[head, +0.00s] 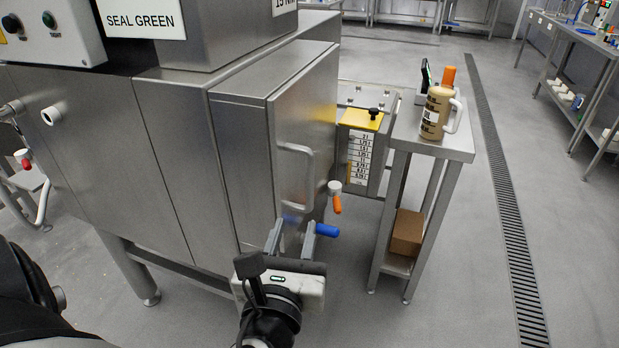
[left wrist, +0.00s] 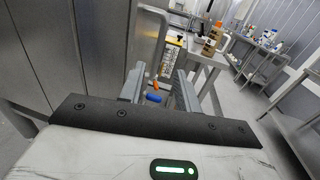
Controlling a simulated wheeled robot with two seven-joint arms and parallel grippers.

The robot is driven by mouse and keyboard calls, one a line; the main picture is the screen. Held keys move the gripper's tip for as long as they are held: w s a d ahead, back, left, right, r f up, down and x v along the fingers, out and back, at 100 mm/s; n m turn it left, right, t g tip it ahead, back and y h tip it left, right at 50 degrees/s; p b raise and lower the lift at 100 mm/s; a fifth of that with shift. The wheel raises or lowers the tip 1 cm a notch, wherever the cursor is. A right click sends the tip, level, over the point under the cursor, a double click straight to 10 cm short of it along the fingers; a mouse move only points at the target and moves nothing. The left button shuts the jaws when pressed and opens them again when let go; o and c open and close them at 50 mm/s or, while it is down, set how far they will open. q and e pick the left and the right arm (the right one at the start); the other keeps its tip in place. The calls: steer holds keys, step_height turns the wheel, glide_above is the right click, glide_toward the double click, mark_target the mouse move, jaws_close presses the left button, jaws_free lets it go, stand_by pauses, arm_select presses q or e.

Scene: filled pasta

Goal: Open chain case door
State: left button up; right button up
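The chain case door (head: 288,125) is a steel panel on the end of the large grey machine and looks closed. Its upright bar handle (head: 310,178) is on the door's right side; the handle also shows in the left wrist view (left wrist: 166,45). My left gripper (head: 291,235) is low in front of the door, below the handle's lower end. In the left wrist view its two fingers (left wrist: 160,88) stand apart with nothing gripped between them. A blue grip (head: 327,230) and an orange grip (head: 337,204) show just beyond the fingers. My right gripper is not in view.
A steel side table (head: 452,145) stands right of the machine, with a tan jug (head: 436,113) on top and a cardboard box (head: 407,232) on its lower shelf. A yellow-topped unit (head: 361,120) is behind the door. The floor at right, with a drain grate (head: 505,190), is clear.

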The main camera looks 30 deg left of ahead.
mark_target(309, 178)
arm_select(q)
steer(key=p+x, duration=0.1)
steer(key=x, duration=1.4)
steer(key=shift+f+p, duration=0.1)
steer(key=shift+p, duration=0.25)
jaws_close()
